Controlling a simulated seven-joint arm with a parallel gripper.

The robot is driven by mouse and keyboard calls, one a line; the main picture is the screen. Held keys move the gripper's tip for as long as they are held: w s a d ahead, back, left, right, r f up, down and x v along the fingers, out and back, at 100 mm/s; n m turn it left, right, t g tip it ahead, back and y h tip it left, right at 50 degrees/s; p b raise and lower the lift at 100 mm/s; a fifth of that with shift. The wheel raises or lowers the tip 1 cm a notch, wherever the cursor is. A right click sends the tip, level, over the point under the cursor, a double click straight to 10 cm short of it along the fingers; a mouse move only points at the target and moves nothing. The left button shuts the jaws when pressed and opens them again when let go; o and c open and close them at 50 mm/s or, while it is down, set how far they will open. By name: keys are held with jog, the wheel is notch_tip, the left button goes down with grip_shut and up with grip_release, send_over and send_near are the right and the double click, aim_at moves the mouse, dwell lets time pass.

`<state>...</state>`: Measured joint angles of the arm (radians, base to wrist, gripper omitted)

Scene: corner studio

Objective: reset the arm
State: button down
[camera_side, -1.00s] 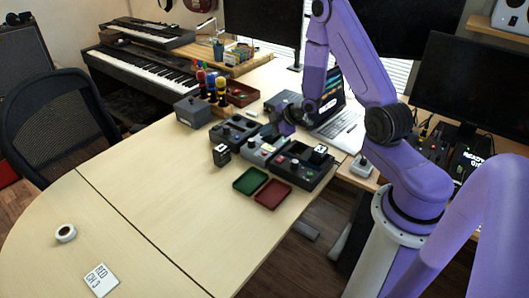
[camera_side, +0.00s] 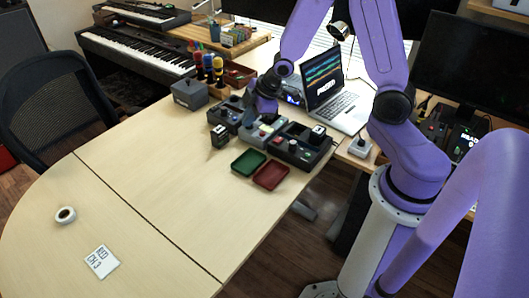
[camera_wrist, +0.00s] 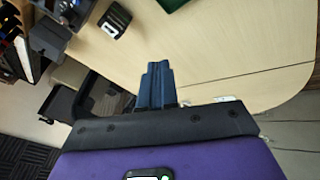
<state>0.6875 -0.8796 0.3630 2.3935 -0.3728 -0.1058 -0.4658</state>
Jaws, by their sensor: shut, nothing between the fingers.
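My gripper (camera_side: 260,104) hangs from the purple arm over the row of dark control boxes, pointing down in the side view. Its tips are hard to make out there against the boxes. In the wrist view its two blue-grey fingers (camera_wrist: 155,86) are pressed together with nothing held between them. They point over the pale table top, apart from the small black block with a white label (camera_wrist: 115,20).
Control boxes (camera_side: 263,131) stand by the table's far edge, with a green tray (camera_side: 248,162) and a red tray (camera_side: 270,175) in front. A laptop (camera_side: 337,107) is behind. A tape roll (camera_side: 66,215) and a lettered card (camera_side: 102,262) lie front left. The middle table is clear.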

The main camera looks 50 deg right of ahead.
jog(key=s+a+r+g, duration=0.1)
jog(key=s+a+r, duration=0.25)
jog(key=s, duration=0.25)
jog(key=s+a+r+g, duration=0.1)
jog(key=s+a+r, duration=0.1)
jog(key=s+a, duration=0.3)
jog(key=s+d+r+g, duration=0.1)
jog(key=s+r, duration=0.1)
jog(key=s, duration=0.6)
jog(key=s+d+r+g+h, duration=0.1)
jog(key=s+r+g, duration=0.1)
jog(key=s, duration=0.6)
jog(key=shift+s+r+n, duration=0.4)
jog(key=shift+r, duration=0.05)
